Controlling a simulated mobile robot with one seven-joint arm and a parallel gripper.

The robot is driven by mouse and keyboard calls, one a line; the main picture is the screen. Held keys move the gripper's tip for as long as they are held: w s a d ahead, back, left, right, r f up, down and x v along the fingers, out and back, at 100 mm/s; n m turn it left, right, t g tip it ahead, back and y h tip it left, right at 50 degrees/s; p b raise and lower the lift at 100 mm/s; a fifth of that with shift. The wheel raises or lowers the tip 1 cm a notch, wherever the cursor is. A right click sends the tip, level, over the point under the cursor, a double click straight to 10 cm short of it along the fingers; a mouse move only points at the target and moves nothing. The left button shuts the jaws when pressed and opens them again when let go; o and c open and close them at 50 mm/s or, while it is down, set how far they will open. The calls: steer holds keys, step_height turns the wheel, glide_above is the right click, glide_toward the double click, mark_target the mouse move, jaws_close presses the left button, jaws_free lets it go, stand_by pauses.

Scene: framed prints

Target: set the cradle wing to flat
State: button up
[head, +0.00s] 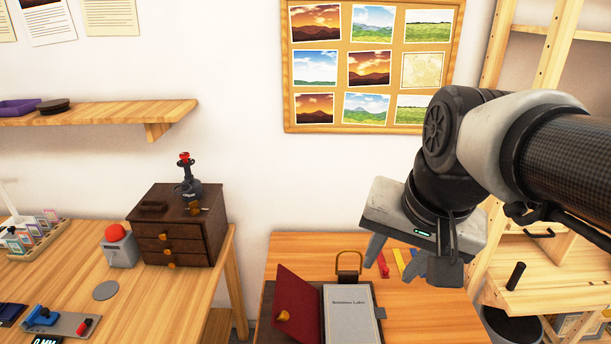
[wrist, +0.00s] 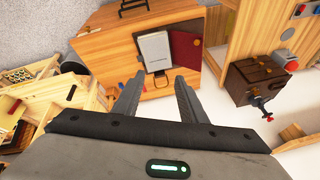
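The cradle (head: 266,310) is on the wooden table at the bottom middle of the head view. Its red wing (head: 297,303) has an orange-brown knob and stands tilted up at the left side. A grey book (head: 350,314) with a printed title lies beside the wing. In the wrist view the red wing (wrist: 186,46) is right of the book (wrist: 153,50). My gripper (head: 393,268) is above the table, to the right of the cradle and apart from it. In the wrist view my gripper (wrist: 157,92) has its two fingers spread, with nothing between them.
Coloured strips (head: 401,262) lie on the table behind my gripper. A brass-coloured loop (head: 348,264) stands at the back of the cradle. The left desk holds a dark drawer box (head: 184,232) and a red button (head: 116,233). A wooden rack (head: 560,285) stands at right.

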steer(key=w+a+f+m+g+y+b, duration=0.25)
steer(key=w+a+f+m+b, duration=0.45)
steer(key=w+f, duration=0.35)
steer(key=m+g+y+b, duration=0.1)
steer(key=m+g+b, duration=0.1)
steer(key=m+b, duration=0.35)
glide_toward(285, 314)
steer(key=shift+m, duration=0.75)
steer(key=b+x, duration=0.3)
steer(key=x, duration=0.5)
jaws_close()
